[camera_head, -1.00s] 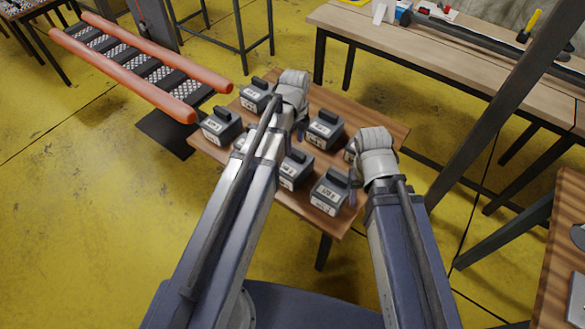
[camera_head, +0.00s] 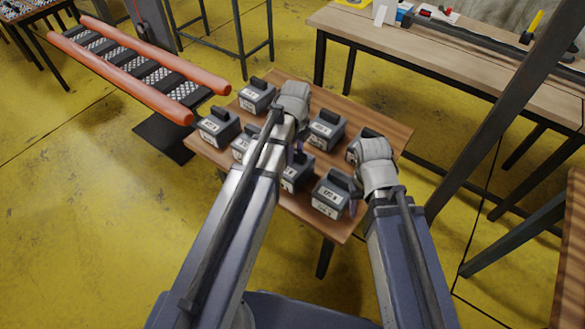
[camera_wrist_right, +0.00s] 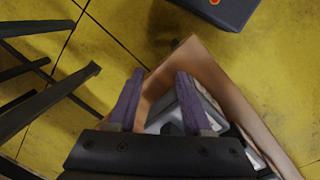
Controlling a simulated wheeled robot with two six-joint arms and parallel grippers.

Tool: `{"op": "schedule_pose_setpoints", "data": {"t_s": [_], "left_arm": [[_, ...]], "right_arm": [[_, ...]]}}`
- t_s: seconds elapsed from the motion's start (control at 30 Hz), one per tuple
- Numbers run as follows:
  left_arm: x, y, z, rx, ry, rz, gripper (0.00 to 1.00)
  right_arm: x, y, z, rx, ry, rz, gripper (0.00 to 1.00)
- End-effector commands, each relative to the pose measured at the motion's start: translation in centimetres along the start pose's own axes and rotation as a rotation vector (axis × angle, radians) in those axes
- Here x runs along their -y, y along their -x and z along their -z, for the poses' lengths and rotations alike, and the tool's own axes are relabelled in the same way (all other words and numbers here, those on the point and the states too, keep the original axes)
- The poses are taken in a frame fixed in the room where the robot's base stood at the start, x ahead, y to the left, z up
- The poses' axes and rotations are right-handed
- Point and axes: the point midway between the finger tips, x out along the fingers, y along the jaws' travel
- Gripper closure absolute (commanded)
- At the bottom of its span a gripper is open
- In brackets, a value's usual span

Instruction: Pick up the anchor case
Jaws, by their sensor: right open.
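Several grey cases with dark handles and white labels stand in rows on a small wooden table (camera_head: 372,101). I cannot read the labels well enough to tell which is the anchor case. One case (camera_head: 331,196) stands at the near corner, and another (camera_head: 326,130) stands between my two wrists.
An orange-tubed rack (camera_head: 140,70) stands at the left. A long workbench (camera_head: 430,50) stands at the back right, with a dark post (camera_head: 500,115) in front. Another wooden table (camera_head: 572,250) is at the right edge. Yellow floor is clear at the lower left.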

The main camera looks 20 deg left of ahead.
Motion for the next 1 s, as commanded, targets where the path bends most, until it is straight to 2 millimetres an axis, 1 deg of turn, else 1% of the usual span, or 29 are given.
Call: {"op": "schedule_pose_setpoints", "data": {"t_s": [0.03,0.07,0.4,1.0], "left_arm": [[0.00,0.00,0.00,0.000,0.000,0.000,0.59],[0.01,0.00,-0.01,0.000,0.000,0.000,0.62],[0.00,-0.01,0.00,0.000,0.000,0.000,1.00],[0.00,-0.01,0.00,0.000,0.000,0.000,1.00]], "right_arm": [[0.00,0.00,0.00,0.000,0.000,0.000,0.50],[0.00,0.00,0.00,0.000,0.000,0.000,0.50],[0.00,-0.01,0.00,0.000,0.000,0.000,0.50],[0.00,-0.01,0.00,0.000,0.000,0.000,0.50]]}}
